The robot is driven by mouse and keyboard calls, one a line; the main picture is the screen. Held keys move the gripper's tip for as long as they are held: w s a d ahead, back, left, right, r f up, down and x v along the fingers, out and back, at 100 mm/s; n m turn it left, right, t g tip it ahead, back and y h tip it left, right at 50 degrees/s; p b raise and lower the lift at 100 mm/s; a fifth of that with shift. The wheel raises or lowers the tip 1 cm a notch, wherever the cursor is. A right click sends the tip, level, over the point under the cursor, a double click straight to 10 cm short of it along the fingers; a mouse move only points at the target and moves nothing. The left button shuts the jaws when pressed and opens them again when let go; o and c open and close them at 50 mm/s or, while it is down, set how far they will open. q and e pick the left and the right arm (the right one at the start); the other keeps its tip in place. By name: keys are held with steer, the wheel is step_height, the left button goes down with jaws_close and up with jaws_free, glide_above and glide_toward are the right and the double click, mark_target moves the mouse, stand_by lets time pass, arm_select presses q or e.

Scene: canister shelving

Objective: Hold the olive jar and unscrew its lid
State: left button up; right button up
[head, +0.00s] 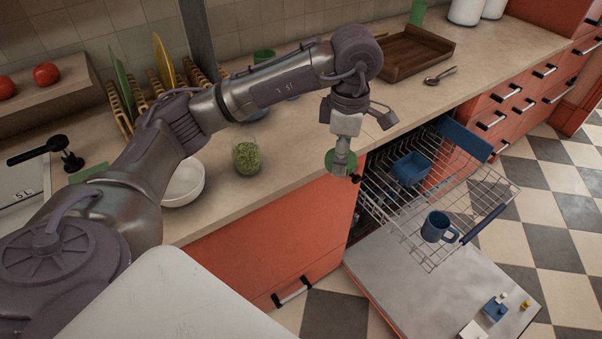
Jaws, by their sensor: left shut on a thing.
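A clear glass jar (246,157) with small green pieces in it, which looks like the olive jar, stands upright near the counter's front edge. I see no lid on it. My left gripper (341,157) is to the right of the jar, past the counter's front edge and near the open dishwasher. It is shut on a green round thing (332,162), partly hidden by the fingers; I cannot tell whether this is the lid. The jar and this gripper are apart. My right gripper is not in view.
A white bowl (184,184) stands left of the jar. Plate racks (122,108) and a wooden tray (412,56) are on the counter (290,150). The dishwasher's pulled-out rack (470,195) holds a blue mug (436,227). Its open door (428,295) lies below.

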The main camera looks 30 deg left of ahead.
arm_select(q)
steer(key=shift+w+a+f+n, duration=0.15)
steer(key=shift+a+n, duration=0.15)
steer(key=shift+a, duration=0.1)
steer(key=p, duration=0.4)
glide_above(300, 171)
step_height(300, 171, down, 6)
steer(key=shift+d+f, duration=0.15)
steer(key=shift+f, duration=0.25)
step_height(300, 171, down, 3)
steer(key=shift+f+p, duration=0.15)
steer(key=shift+p, duration=0.4)
steer(key=shift+f, duration=0.25)
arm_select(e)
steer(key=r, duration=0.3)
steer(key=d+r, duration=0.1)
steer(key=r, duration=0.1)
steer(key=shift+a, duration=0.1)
